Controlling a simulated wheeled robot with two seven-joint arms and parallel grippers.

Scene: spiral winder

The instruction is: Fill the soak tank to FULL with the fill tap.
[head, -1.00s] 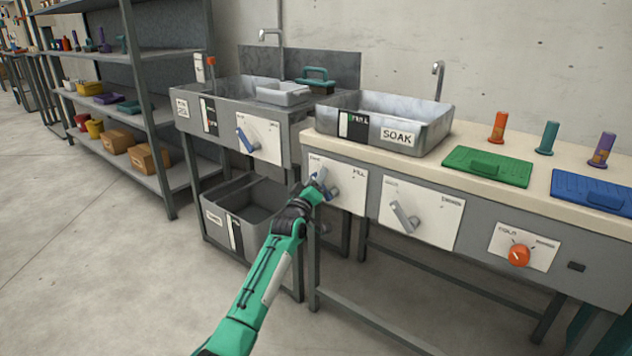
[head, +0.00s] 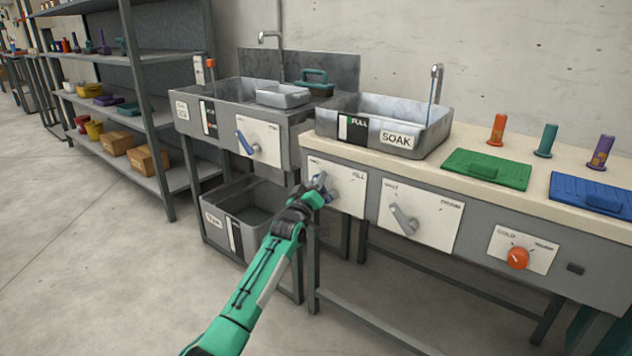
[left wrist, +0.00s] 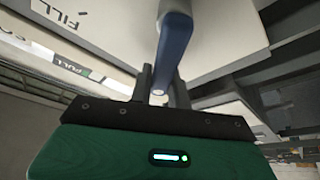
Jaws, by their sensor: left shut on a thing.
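The soak tank (head: 436,133) is a grey metal basin on the bench, with a SOAK label and a dark-and-white gauge (head: 352,129) marked FULL on its front. The water level inside is hard to make out. A spout (head: 437,72) stands behind it, with a thin pale streak below like running water. The fill tap is a lever on a white FILL plate (head: 350,198) below the tank. My left gripper (head: 317,188) is shut on the tap's blue handle, which also shows in the left wrist view (left wrist: 173,45). My right gripper is out of view.
A second lever (head: 404,220) and an orange knob (head: 517,258) sit on the bench front to the right. Left stands a sink (head: 285,146) with its own lever, over a grey bin (head: 223,221). Green (head: 487,170) and blue (head: 590,192) lids lie on the bench.

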